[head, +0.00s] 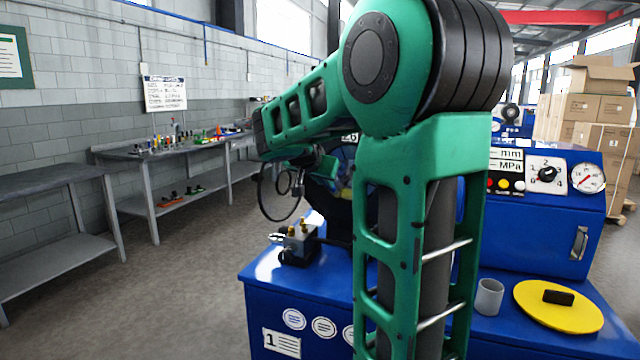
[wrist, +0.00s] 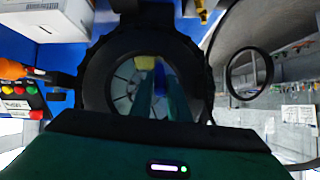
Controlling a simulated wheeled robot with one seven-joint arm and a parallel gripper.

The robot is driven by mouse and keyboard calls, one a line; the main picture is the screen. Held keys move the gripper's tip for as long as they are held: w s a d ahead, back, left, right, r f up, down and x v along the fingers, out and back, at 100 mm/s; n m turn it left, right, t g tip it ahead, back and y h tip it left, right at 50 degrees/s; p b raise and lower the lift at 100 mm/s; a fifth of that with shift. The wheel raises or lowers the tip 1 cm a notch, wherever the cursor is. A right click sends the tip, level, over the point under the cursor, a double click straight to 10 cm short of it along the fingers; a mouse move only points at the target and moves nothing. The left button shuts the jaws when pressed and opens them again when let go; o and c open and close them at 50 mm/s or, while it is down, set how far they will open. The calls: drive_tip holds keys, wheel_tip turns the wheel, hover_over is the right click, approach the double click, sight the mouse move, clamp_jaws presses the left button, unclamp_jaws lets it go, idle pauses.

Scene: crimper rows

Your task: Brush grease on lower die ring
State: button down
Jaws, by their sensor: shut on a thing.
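The crimper's round black head (wrist: 97,80) fills the middle of the wrist view, with grey die segments (wrist: 122,82) in a ring inside it. In the head view it is mostly hidden behind my arm. My gripper (wrist: 162,92) points into the opening, its two green fingers in front of the dies. It is shut on a narrow blue thing (wrist: 160,76), probably the brush, mostly hidden by the fingers. A yellow patch (wrist: 145,62) shows just beyond the fingertips; I cannot tell whether it belongs to the brush. Contact with the lower dies cannot be told.
A small metal block with brass fittings (head: 299,238) stands on the blue machine bench (head: 262,290). A grey cup (head: 489,297) and a yellow disc with a dark block (head: 545,312) are at right. A black hose loop (wrist: 232,75) hangs beside the head. Benches (head: 180,147) line the wall.

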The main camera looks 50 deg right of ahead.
drive_tip(key=shift+w+d, duration=0.25)
drive_tip(key=shift+d, duration=0.4)
drive_tip(key=shift+s, duration=0.15)
drive_tip(key=s+d, duration=0.2)
drive_tip(key=s, duration=0.4)
drive_tip(key=shift+d, duration=0.3)
idle(0.6)
drive_tip(key=shift+w+a, duration=0.45)
drive_tip(key=shift+w, duration=0.6)
drive_tip(key=shift+w+a, duration=0.45)
drive_tip(key=shift+w, duration=0.65)
drive_tip(key=shift+w+a, duration=0.45)
drive_tip(key=shift+w, duration=0.6)
drive_tip(key=shift+a, duration=0.15)
